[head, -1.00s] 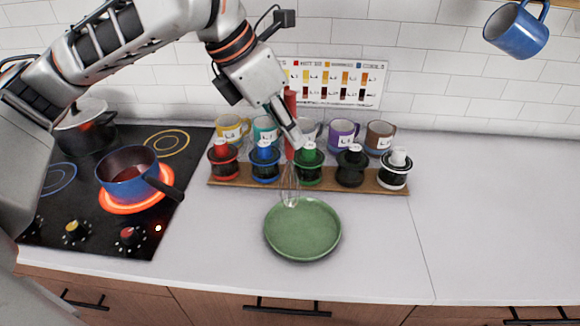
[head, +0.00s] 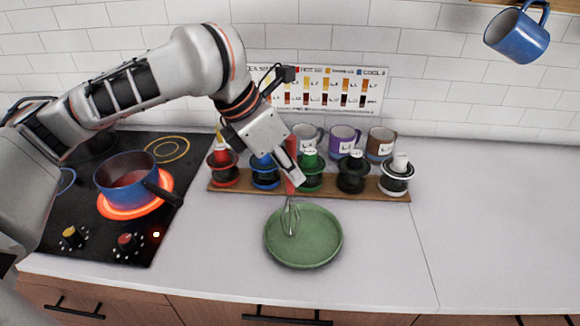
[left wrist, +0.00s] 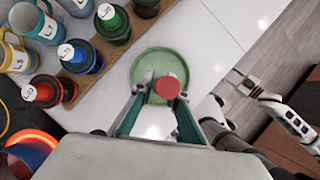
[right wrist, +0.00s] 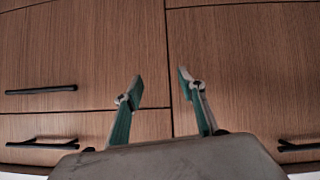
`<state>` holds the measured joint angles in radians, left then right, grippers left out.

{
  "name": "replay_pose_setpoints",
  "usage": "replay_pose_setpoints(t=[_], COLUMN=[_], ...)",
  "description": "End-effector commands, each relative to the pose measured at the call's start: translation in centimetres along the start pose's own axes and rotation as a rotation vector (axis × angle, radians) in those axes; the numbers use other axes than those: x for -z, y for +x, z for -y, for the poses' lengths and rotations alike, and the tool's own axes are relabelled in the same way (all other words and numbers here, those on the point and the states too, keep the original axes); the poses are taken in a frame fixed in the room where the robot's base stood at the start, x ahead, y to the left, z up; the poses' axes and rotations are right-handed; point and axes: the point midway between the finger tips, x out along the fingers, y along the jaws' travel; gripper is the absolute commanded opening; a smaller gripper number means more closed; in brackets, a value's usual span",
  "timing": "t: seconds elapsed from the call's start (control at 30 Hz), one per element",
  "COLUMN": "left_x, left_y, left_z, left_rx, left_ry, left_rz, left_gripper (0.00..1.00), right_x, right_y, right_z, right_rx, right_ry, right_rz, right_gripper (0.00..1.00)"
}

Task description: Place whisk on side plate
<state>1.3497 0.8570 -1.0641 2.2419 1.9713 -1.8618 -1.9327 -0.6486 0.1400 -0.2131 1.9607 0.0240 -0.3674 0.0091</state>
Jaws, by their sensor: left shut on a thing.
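The whisk (head: 290,217) has a red handle and a wire head. It hangs roughly upright, wires down, in front of and over the green side plate (head: 315,242) in the head view. I cannot tell whether the wires touch the plate. My left gripper (head: 297,172) is shut on the red handle. In the left wrist view the round red handle end (left wrist: 167,87) sits between the fingertips, with the green plate (left wrist: 150,62) beyond. My right gripper (right wrist: 158,85) is open and empty, facing the wooden cabinet fronts; it is not in the head view.
Behind the plate, several lidded canisters stand on a wooden board (head: 330,193), with mugs (head: 381,143) behind them. At left a blue pot (head: 125,177) sits on a glowing burner. The counter right of the plate is clear. A blue mug (head: 517,36) hangs at upper right.

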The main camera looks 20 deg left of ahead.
Motion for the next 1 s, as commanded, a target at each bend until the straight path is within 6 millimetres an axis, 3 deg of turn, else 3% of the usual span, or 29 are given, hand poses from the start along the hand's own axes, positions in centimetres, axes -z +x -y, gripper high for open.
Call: replay_pose_setpoints(t=[0.03,0.07,0.1,0.53,0.83,1.0], left_x=[0.0,0.0,0.0,-0.2,-0.3,-0.2], left_y=[0.0,0.0,0.0,-0.8,-6.5,-9.7], left_z=[0.0,0.0,0.0,-0.1,-0.1,-0.1], left_rx=[0.000,0.000,0.000,-0.002,-0.005,-0.004], left_ry=[0.000,0.000,0.000,0.001,-0.001,0.000], left_rz=[-0.001,0.000,0.000,0.002,0.004,0.003], left_gripper=[0.22,0.30,0.31,0.31,0.31,0.31], right_x=[0.0,-0.1,-0.1,0.0,0.9,0.3], right_y=[0.0,0.0,0.0,0.0,-0.6,-0.7], right_z=[0.0,0.0,0.0,-0.1,-0.3,-0.9], right_rx=[0.000,0.000,0.000,-0.001,-0.003,-0.014], right_ry=[0.000,0.000,0.000,0.000,-0.001,-0.001], right_rz=[0.001,0.001,0.002,0.001,0.001,0.018], right_gripper=[0.40,0.40,0.40,0.40,0.40,0.40])
